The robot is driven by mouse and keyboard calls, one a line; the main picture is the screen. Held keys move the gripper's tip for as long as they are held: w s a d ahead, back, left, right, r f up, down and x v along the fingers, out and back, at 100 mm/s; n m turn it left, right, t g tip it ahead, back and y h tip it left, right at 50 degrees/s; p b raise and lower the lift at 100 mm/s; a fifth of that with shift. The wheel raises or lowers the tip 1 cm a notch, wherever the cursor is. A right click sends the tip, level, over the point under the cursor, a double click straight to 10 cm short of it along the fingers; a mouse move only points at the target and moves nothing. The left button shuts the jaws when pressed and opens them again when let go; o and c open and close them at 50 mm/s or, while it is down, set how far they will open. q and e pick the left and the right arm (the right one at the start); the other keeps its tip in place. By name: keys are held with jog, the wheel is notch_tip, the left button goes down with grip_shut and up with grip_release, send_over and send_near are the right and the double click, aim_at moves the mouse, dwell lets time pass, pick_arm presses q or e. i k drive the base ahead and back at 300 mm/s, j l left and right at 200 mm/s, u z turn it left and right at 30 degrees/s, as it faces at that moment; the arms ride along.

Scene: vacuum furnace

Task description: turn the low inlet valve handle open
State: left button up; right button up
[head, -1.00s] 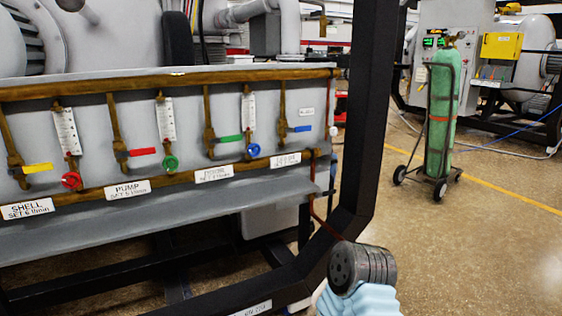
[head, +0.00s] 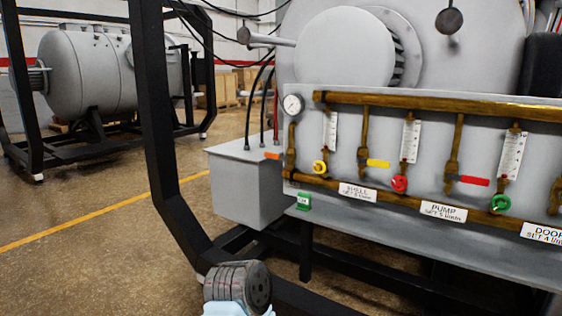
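An orange lever handle (head: 272,156) sits at the left end of the grey panel in the head view, on the short brass pipe below a round gauge (head: 292,104). It lies about horizontal and points left; no label on it is readable, so I cannot confirm it is the low inlet valve. A yellow lever (head: 378,163) and a red lever (head: 473,180) lie about horizontal on the pipes to its right. Neither gripper is visible. A dark ribbed cylinder with a light blue part at the bottom edge appears to belong to my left arm.
Yellow (head: 320,168), red (head: 400,184) and green (head: 501,203) round knobs sit below flow tubes. A grey box (head: 244,188) stands left of the panel. A black frame post (head: 157,110) rises in front on the left. Open floor (head: 105,265) lies further left.

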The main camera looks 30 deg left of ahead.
aim_at(267, 155)
jog(key=u, duration=1.05)
